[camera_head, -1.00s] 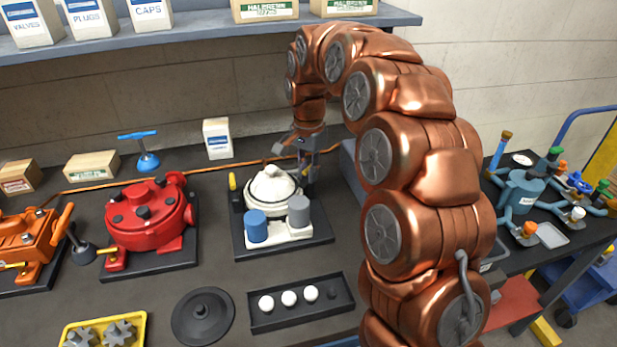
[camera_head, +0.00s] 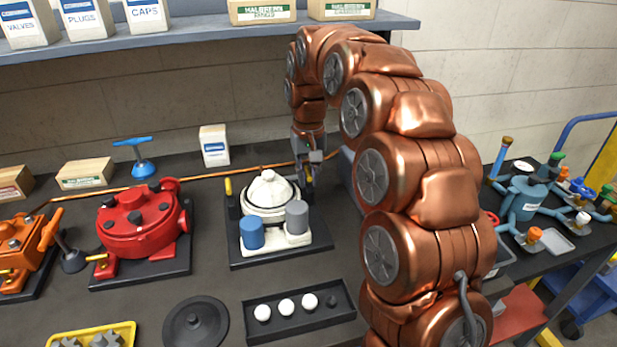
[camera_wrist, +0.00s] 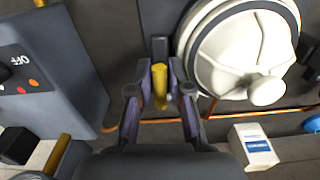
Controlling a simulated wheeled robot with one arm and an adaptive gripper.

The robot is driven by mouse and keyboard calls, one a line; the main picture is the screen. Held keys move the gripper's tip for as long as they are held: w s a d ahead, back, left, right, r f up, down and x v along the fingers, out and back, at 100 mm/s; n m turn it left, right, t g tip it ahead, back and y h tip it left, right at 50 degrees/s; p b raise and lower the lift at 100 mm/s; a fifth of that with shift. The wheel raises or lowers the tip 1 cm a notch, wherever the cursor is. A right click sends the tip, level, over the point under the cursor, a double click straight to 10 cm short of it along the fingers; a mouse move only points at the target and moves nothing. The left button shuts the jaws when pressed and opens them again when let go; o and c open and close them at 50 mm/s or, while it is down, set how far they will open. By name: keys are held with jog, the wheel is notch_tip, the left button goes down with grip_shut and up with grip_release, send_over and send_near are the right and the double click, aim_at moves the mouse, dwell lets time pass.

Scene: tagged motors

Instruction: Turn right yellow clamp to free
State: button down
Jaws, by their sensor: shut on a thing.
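The white domed unit (camera_head: 268,191) sits on a dark base plate (camera_head: 250,259) in the middle of the bench, with a blue and a grey cylinder at its front. It also shows in the wrist view (camera_wrist: 240,50). The right yellow clamp (camera_wrist: 159,86) stands beside the white unit, between my fingers. My gripper (camera_wrist: 160,92) is shut on this clamp; in the head view my gripper (camera_head: 307,170) is at the right side of the unit and largely hides the clamp. The left yellow clamp (camera_head: 229,186) stands upright on the unit's left side.
A red motor (camera_head: 140,222) and an orange one (camera_head: 22,243) stand to the left. A grey box with an OFF label (camera_wrist: 45,75) is close beside my gripper. A tray with white balls (camera_head: 298,309) and a black disc (camera_head: 195,325) lie in front.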

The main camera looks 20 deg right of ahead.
aim_at(309, 173)
jog(key=shift+n, duration=0.5)
jog(key=c, duration=1.1)
grip_release()
jog(key=shift+r, duration=3.75)
